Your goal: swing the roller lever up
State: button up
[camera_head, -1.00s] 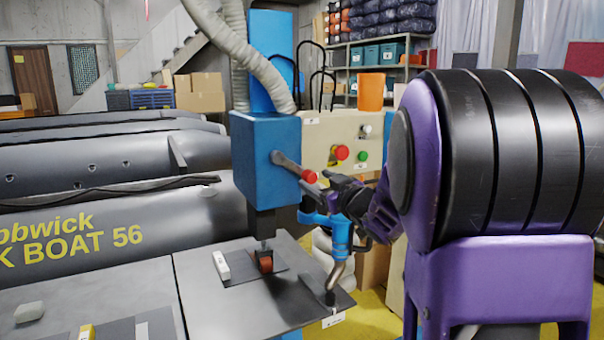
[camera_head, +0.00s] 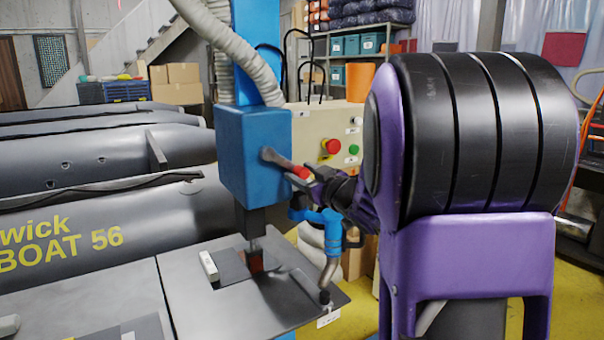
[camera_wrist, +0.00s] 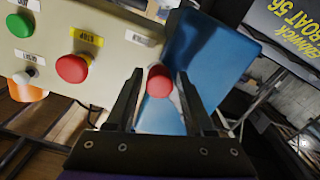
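The roller lever (camera_head: 282,161) is a grey arm on the front of a blue machine head (camera_head: 240,175). It slopes down to the right and ends in a red knob (camera_head: 300,172). My gripper (camera_head: 312,178) is at the knob. In the wrist view the red knob (camera_wrist: 159,81) sits between my two open fingers (camera_wrist: 159,92), with a gap on each side. Below the head, a reddish roller (camera_head: 256,261) is at the plate of the work table (camera_head: 215,308); I cannot tell whether it touches.
A beige control panel (camera_head: 318,135) beside the head carries a red button (camera_wrist: 72,68) and a green button (camera_wrist: 19,26). A blue bracket with a bent pipe (camera_head: 326,240) stands below my gripper. A grey inflatable boat (camera_head: 130,220) lies to the left.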

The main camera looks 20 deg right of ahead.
grip_shut()
jog(key=shift+r, duration=0.1)
jog(key=shift+d+r, duration=0.1)
jog(key=shift+r, duration=0.1)
dwell(0.8)
